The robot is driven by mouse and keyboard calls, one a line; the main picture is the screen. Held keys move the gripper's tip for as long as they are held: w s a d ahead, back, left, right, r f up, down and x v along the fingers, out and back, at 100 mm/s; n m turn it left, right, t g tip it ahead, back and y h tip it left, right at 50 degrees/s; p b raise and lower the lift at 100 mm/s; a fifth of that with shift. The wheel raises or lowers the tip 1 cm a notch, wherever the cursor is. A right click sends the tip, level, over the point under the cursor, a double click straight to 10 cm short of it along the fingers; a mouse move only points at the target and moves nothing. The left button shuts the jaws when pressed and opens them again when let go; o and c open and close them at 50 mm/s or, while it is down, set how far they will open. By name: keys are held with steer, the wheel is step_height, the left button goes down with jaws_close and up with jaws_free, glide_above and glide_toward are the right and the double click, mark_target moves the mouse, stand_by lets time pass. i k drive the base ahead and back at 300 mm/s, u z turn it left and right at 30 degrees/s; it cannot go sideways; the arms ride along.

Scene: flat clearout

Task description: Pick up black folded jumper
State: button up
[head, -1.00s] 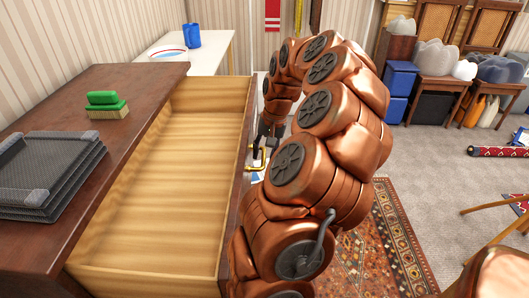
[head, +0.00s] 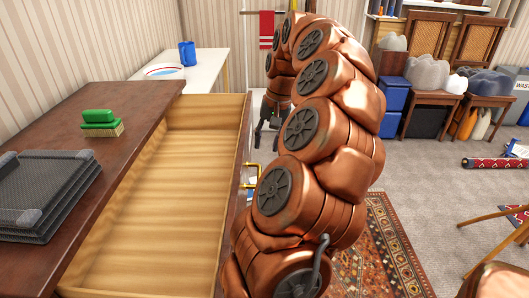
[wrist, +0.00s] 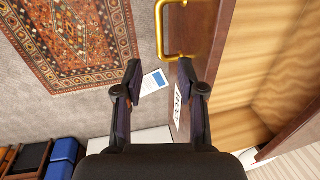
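A dark, folded, knit-looking bundle with layered edges and paler grey corners lies on the brown dresser top at the left of the head view; it appears to be the black folded jumper (head: 48,188). My gripper (head: 266,132) is far to its right, beyond the open drawer, pointing down. In the wrist view my gripper (wrist: 160,76) has its two fingers apart with nothing between them. The jumper is not in the wrist view.
The dresser (head: 125,105) has an empty wooden drawer (head: 165,190) pulled out, with a brass handle (wrist: 180,30). A patterned rug (wrist: 75,40) lies on the floor. A white table (head: 205,75) stands at the back.

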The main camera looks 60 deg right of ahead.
mark_target(39, 188)
steer(key=k, duration=1)
